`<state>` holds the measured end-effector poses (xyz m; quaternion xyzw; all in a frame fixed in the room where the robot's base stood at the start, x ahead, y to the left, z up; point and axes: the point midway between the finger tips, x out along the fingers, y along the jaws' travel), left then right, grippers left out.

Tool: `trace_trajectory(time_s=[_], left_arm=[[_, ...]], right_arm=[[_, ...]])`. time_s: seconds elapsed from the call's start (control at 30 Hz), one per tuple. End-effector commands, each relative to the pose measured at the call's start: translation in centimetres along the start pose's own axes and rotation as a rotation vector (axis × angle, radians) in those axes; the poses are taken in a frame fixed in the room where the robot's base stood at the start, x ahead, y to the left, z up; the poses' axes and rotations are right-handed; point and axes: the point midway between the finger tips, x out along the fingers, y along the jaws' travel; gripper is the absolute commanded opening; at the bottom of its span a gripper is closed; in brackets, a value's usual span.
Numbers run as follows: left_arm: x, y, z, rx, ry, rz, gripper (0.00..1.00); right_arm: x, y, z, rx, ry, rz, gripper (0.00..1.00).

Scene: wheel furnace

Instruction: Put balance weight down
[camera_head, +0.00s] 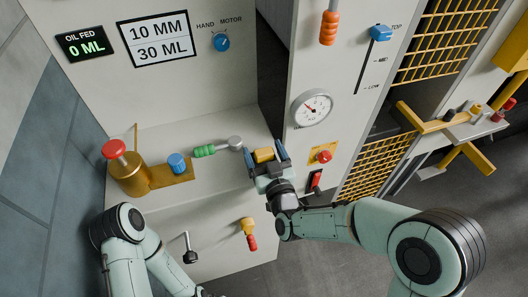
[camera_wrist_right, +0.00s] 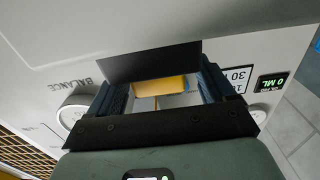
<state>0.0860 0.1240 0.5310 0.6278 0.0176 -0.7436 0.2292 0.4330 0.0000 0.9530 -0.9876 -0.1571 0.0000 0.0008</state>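The balance weight appears to be the yellow block (camera_head: 263,155) at the right end of the white ledge. It also shows in the wrist view (camera_wrist_right: 160,87), between and beyond my fingers. My right gripper (camera_head: 266,158) has its fingers spread on either side of the block. In the wrist view the right gripper (camera_wrist_right: 165,95) shows a gap between the block and the right-hand finger, so it looks open. Whether the block rests on the ledge is hard to tell. My left arm comes in at the lower left; its gripper is out of frame.
On the ledge (camera_head: 140,205) stand a brass pump with a red knob (camera_head: 114,149), a blue knob (camera_head: 177,163) and a green-handled ladle (camera_head: 205,151). Right of my gripper are a dial gauge (camera_head: 312,108), a red button (camera_head: 323,157) and a red switch (camera_head: 315,181). A yellow-red lever (camera_head: 249,233) hangs below.

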Motion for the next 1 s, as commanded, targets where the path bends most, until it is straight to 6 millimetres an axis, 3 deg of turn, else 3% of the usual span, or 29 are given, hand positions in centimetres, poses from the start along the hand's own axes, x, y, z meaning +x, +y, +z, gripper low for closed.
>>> trace_trajectory(time_s=[0.23,0.5,0.7,1.0], left_arm=[[-0.3,0.1,0.2,-0.001,-0.006,-0.002,0.55],[0.4,-0.1,-0.1,0.0,0.004,0.001,0.55],[0.5,-0.1,-0.3,0.001,0.009,0.002,0.55],[0.5,-0.1,-0.3,0.001,0.01,0.002,0.55]], right_arm=[[-0.2,0.0,-0.4,0.0,0.0,0.0,0.83],[-5.0,0.0,-0.2,0.001,-0.001,0.0,0.83],[-7.2,0.0,-0.2,0.0,0.0,0.0,0.83],[-7.5,0.0,-0.2,-0.001,-0.001,0.0,0.83]])
